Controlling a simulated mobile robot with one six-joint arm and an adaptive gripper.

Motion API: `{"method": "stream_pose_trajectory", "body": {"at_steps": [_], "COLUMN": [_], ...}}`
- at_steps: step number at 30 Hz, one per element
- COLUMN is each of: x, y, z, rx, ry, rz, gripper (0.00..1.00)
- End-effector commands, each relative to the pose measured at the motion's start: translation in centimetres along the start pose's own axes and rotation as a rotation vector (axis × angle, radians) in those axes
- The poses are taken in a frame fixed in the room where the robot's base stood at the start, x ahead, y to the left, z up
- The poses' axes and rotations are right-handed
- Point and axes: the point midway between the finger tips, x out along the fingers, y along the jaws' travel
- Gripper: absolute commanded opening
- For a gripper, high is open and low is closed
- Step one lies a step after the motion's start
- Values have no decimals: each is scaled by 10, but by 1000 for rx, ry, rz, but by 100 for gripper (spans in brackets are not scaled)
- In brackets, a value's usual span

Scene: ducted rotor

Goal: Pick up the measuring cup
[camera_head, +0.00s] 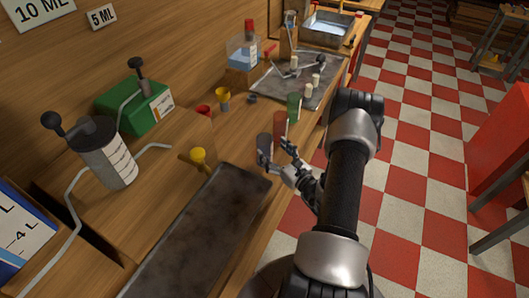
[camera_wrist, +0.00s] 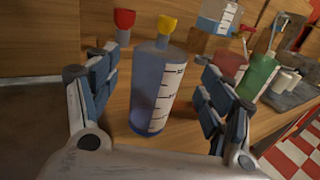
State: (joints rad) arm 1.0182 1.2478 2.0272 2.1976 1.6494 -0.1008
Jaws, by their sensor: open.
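A blue see-through measuring cup (camera_wrist: 157,95) with a white marked scale stands upright on the wooden bench, between the two fingers of my gripper (camera_wrist: 155,65) in the wrist view. My gripper is open, with a gap on each side of the cup. In the head view my gripper (camera_head: 275,153) is low over the bench's right edge. The blue cup (camera_head: 264,140) shows there partly behind a finger. A red cup (camera_head: 280,122) and a green cup (camera_head: 293,104), both with scales, stand just beyond; they also show in the wrist view, red (camera_wrist: 228,66) and green (camera_wrist: 262,74).
A yellow funnel-like piece (camera_head: 222,96) and a red one (camera_head: 203,110) stand behind the cup. A dark tray (camera_head: 190,245) lies nearer on the bench. A grey mat (camera_head: 275,88) with small white pieces and a clear blue container (camera_head: 242,55) are farther back.

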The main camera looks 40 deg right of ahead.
Motion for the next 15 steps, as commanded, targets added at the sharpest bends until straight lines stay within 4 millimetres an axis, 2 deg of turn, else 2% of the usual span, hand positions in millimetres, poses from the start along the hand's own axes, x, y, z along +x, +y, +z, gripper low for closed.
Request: {"method": "stream_pose_trajectory", "body": {"at_steps": [5, 15], "x": [12, 56], "y": [0, -1], "z": [0, 1], "rx": [-1, -1], "ry": [-2, -2], "rz": [1, 1], "gripper": [74, 74]}}
